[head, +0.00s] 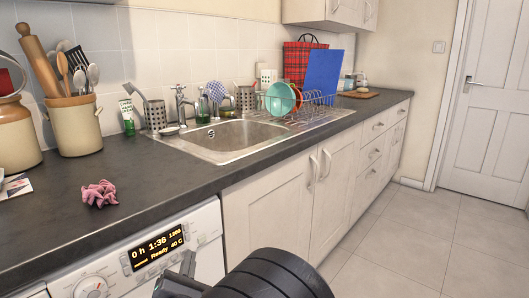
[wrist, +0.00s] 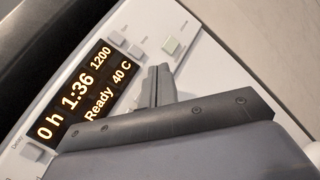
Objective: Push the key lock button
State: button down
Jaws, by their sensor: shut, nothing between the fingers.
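The white washer front panel (head: 208,222) is under the counter in the head view. Its lit display (head: 157,250) reads 0 h 1:36, 1200, Ready, 40 C; the display (wrist: 80,95) also fills the left of the wrist view. Small buttons (wrist: 170,46) sit right of the display, and another button (wrist: 32,151) is below its left end. I cannot read which one is the key lock. My gripper (wrist: 158,72) is shut and empty, its tips over the panel just right of the display, near the buttons. It also shows in the head view (head: 188,260). Contact cannot be told.
The dark counter (head: 150,190) overhangs the panel, with a pink cloth (head: 99,194) on it. A dial (head: 90,287) is left of the display. Cabinet doors (head: 265,215) stand right of the washer. The tiled floor (head: 410,240) is clear at the right.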

jog(key=shift+w+a, duration=0.1)
dwell(0.3)
jog(key=shift+s+d+b, duration=0.35)
jog(key=shift+s+d, duration=0.05)
jog(key=shift+d, duration=0.05)
dwell(0.3)
jog(key=s+d+b, duration=0.1)
jog(key=s+d, duration=0.3)
jog(key=shift+d, duration=0.3)
jog(key=shift+a, duration=0.1)
dwell(0.5)
